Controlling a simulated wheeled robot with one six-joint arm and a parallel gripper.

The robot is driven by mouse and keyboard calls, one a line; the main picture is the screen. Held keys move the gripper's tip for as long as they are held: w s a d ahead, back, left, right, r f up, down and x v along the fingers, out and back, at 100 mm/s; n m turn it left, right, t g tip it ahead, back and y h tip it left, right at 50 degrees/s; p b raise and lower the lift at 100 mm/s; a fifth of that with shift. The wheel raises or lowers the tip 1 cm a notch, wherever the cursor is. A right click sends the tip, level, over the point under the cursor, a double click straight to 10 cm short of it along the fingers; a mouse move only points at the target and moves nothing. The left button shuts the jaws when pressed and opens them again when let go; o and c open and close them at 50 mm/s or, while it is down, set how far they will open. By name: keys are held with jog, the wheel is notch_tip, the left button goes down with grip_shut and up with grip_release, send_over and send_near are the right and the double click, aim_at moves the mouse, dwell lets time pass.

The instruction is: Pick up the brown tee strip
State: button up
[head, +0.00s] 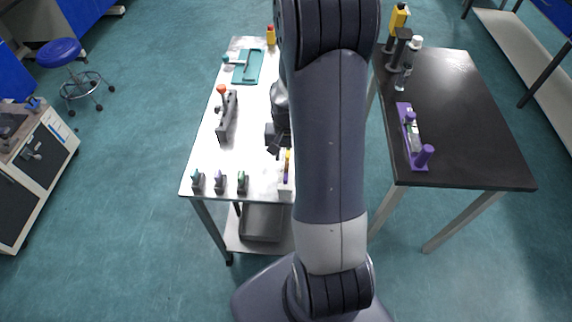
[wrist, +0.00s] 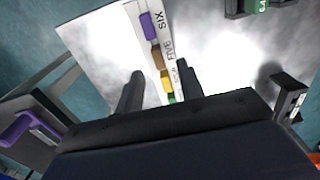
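In the head view my gripper (head: 274,148) hangs over the white table near the holder (head: 285,188), whose far part is hidden by my arm.
Several small coloured-top items, such as a green-topped one (head: 243,182), stand along the white table's (head: 205,155) front edge. A grey block (head: 228,116) and a teal tray (head: 252,65) are farther back. A black table (head: 465,130) on the right holds a purple fixture (head: 424,155).

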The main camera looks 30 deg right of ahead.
aim_at(287, 172)
jog(key=shift+f, duration=1.4)
jog(key=shift+s, duration=0.1)
jog(key=shift+c, duration=0.4)
grip_shut()
